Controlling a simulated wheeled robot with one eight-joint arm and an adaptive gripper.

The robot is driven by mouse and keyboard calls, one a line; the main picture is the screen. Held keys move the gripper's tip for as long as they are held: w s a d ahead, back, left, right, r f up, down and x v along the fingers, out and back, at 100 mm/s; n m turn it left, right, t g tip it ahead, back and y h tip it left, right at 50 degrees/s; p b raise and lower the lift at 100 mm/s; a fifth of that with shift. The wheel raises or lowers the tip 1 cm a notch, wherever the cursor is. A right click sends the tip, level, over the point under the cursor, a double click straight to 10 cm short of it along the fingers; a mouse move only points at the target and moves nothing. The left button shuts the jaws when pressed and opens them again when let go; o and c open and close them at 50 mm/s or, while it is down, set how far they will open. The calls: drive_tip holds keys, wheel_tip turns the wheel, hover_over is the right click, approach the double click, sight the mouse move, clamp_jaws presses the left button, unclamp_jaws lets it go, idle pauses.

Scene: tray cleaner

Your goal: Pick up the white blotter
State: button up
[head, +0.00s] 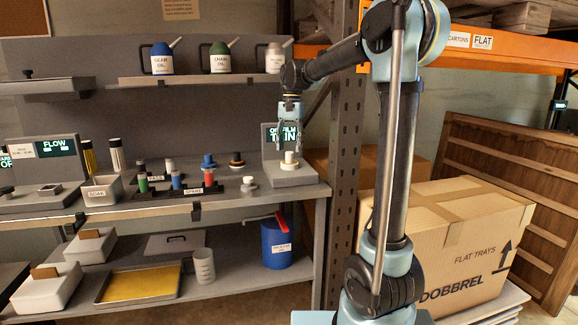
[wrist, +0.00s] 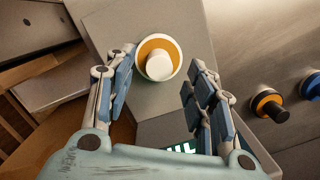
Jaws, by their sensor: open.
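A white blotter (head: 289,158), a short white knob on a round base, stands upright on the grey stand with the lit display (head: 281,132) at the shelf's right end. In the wrist view the blotter (wrist: 159,66) shows its white knob on an orange disc with a pale rim. My gripper (head: 290,120) hangs above it, pointing down, apart from it. In the wrist view my gripper (wrist: 160,72) is open and empty, its fingers at either side of the blotter in the picture. A second white-knobbed piece (head: 249,184) stands on the shelf to the left.
Blue-topped (head: 208,160) and black-topped (head: 237,159) pieces stand left of the stand. A metal upright (head: 345,170) rises right of the stand, with a carton (head: 450,240) beyond. Oil cans (head: 220,58) stand on the upper shelf.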

sight(290, 154)
drive_tip(key=shift+s+f, duration=0.15)
drive_tip(key=shift+f, duration=2)
clamp_jaws()
